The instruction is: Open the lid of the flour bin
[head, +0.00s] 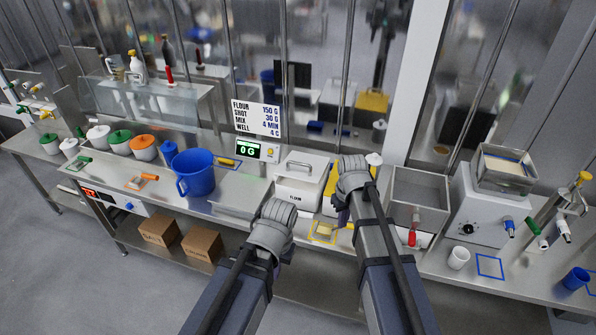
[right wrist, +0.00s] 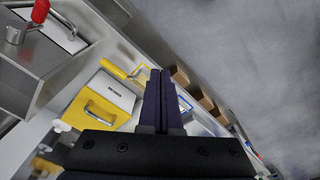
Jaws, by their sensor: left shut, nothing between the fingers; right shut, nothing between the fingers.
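The flour bin (head: 298,194) is a white box labelled FLOUR on the steel counter, in the middle of the head view. Its white lid (head: 302,166), with a grey bar handle on top, looks closed. My left gripper (head: 279,211) is at the front left of the bin; its wrist hides most of its fingers. My right gripper (head: 343,216) is to the right of the bin, with its dark fingers together and empty. In the right wrist view its shut fingers (right wrist: 166,98) point past a yellow lidded bin (right wrist: 105,98). Neither gripper appears to touch the flour bin's lid.
A blue jug (head: 196,174) and a scale display (head: 249,150) stand left of the flour bin. The yellow bin (head: 329,191) stands close on its right, partly behind my right arm. A sign (head: 257,118) stands behind.

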